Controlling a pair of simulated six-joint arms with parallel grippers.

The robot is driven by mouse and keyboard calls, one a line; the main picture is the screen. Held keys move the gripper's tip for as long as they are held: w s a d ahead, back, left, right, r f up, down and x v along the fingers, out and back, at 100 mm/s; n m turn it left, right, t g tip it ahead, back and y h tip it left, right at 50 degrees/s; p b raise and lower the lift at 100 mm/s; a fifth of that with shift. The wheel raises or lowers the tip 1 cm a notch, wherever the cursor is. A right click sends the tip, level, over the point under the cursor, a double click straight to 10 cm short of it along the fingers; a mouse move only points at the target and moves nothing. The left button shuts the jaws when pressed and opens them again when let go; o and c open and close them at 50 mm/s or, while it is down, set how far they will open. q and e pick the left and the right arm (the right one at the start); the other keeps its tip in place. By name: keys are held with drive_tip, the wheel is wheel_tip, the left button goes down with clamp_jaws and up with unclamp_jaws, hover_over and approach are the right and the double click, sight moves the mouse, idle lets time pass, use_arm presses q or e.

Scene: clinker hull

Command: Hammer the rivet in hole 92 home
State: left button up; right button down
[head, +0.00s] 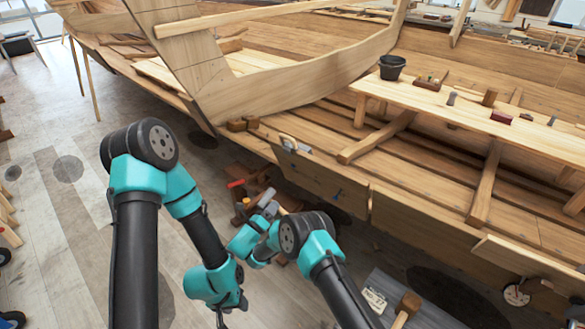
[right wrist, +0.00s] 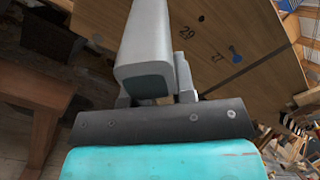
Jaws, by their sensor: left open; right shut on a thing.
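My right gripper (head: 266,206) is shut on a grey block-shaped tool, seen large in the right wrist view (right wrist: 148,45); I cannot tell its full shape. It is beside the hull's lower plank (head: 325,180). In the right wrist view a wooden plank (right wrist: 150,15) behind the tool bears dark tilted numbers, dark round holes and a blue spot like a rivet head (right wrist: 235,52). The numbers look like 29 and 27; I cannot make out 92. My left gripper (head: 232,312) is open and low over the floor, away from the hull; its fingers are partly hidden.
A mallet with a wooden head (head: 408,303) lies at the bottom on a grey surface. Red-handled tools (head: 237,183) lie beneath the hull by my right gripper. A black bucket (head: 391,67) and small blocks stand on a plank inside.

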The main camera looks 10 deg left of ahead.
drive_tip(key=shift+v, duration=1.2)
drive_tip(key=shift+w+d, duration=0.1)
drive_tip(key=shift+w, duration=0.05)
drive_tip(key=x, duration=0.7)
idle(0.6)
drive_tip(key=shift+r, duration=0.15)
